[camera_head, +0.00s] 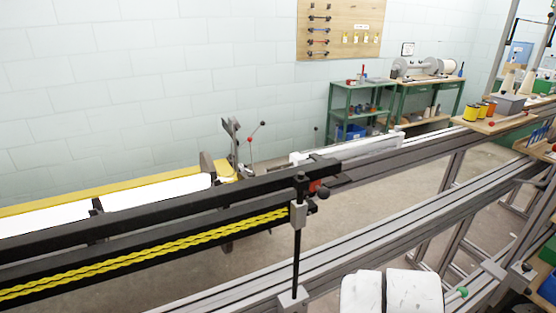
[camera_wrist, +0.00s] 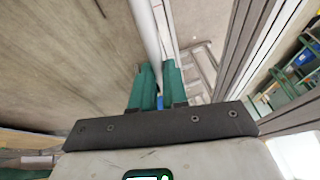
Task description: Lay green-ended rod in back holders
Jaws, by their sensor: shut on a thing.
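In the wrist view my gripper (camera_wrist: 158,80) has green fingers closed around a pale grey-white rod (camera_wrist: 147,32). The rod runs away from the fingers to the top edge of that view; its ends are not seen there. In the head view a small rounded green tip (camera_head: 461,292) shows at the bottom, just right of my white arm parts. It looks like the rod's green end, but most of the rod and my fingers are hidden there. I cannot tell which fittings are the back holders.
A long black beam with a yellow chain (camera_head: 150,263) crosses the left, ending at an upright black post (camera_head: 296,250). Grey aluminium rails (camera_head: 400,220) run diagonally to the right. A yellow-edged machine (camera_head: 110,195) stands behind. Green shelves (camera_head: 352,105) stand by the wall.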

